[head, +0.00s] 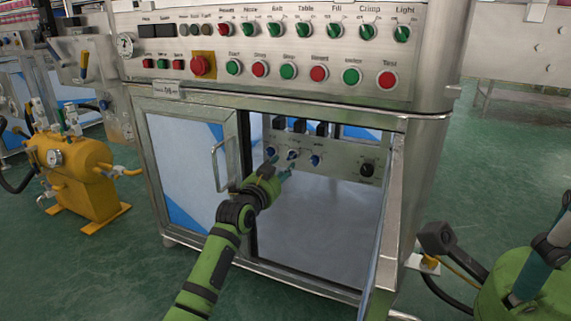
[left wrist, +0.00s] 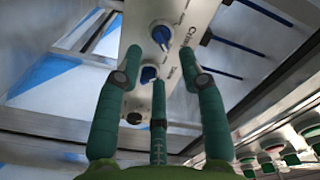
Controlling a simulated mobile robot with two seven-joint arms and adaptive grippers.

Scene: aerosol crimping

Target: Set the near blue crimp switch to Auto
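A grey panel (head: 335,170) inside the open cabinet carries three blue switches in a row: a left one (head: 271,150), a middle one (head: 292,154) and a right one (head: 315,160). My left gripper (head: 288,170) is in front of the panel, just below the middle switch. In the left wrist view, a blue switch (left wrist: 160,34) sits beside the Crimp label, with another blue switch (left wrist: 148,74) below it. The fingers of my left gripper (left wrist: 160,58) are spread and hold nothing. I cannot tell whether they touch a switch or read its setting.
The right cabinet door (head: 388,225) stands open; the left door (head: 190,165) with its handle is shut. A black knob (head: 368,169) is right of the switches. The control console (head: 270,50) overhangs the opening. The cabinet floor (head: 315,230) is clear.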

